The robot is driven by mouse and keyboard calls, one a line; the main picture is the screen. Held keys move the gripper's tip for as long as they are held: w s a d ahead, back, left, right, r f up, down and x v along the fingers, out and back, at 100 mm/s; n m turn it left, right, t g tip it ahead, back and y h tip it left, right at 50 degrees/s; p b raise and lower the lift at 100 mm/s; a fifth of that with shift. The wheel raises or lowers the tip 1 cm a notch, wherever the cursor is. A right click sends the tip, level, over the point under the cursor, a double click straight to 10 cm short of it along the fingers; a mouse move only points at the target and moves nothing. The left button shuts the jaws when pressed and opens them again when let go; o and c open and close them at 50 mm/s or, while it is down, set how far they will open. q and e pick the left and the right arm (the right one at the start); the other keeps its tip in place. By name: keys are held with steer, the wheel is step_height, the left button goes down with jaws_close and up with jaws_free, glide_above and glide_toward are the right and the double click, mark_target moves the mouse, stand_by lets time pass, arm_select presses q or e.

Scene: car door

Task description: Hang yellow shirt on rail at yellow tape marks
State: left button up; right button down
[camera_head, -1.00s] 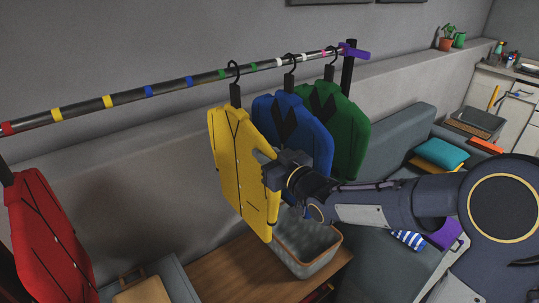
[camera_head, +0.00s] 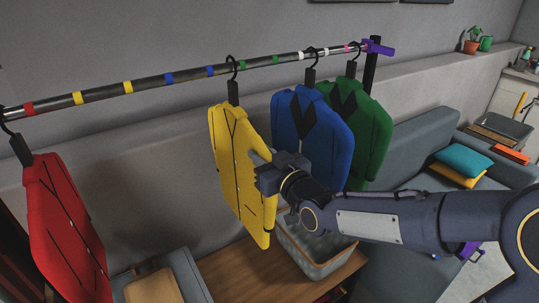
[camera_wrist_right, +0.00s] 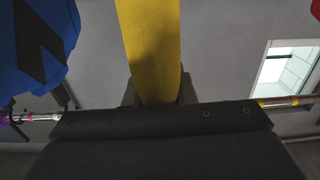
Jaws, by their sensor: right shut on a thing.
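The yellow shirt (camera_head: 240,165) hangs from a black hanger whose hook (camera_head: 232,64) is at the rail (camera_head: 190,74), just left of a green tape mark. I cannot tell whether the hook bears on the rail. My right gripper (camera_head: 266,174) is shut on the shirt's right-hand side. In the right wrist view a yellow strip of the shirt (camera_wrist_right: 152,45) runs between the fingers. The yellow tape marks (camera_head: 77,98) and (camera_head: 127,86) lie left of the hook, with blue marks between, and yellow tape (camera_wrist_right: 275,102) shows in the wrist view. My left gripper is out of view.
A red shirt (camera_head: 65,215) hangs at the far left. A blue shirt (camera_head: 312,130) and a green shirt (camera_head: 368,130) hang to the right. The rail between the red and yellow shirts is clear. A grey basket (camera_head: 315,255) stands on the wooden table below.

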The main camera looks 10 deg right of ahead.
steer(key=s+a+p, duration=0.2)
steer(key=s+a, duration=0.2)
steer(key=a, duration=0.8)
steer(key=s+a+p, duration=0.1)
steer(key=s+a, duration=0.4)
steer(key=a, duration=0.8)
steer(key=shift+a+p, duration=0.2)
steer(key=shift+p, duration=0.15)
stand_by(1.8)
steer(key=shift+s, duration=0.1)
steer(key=shift+f+b, duration=0.2)
steer(key=shift+b, duration=0.15)
steer(key=c, duration=1.2)
jaws_free()
steer(key=shift+o, duration=0.4)
steer(key=shift+f, duration=0.1)
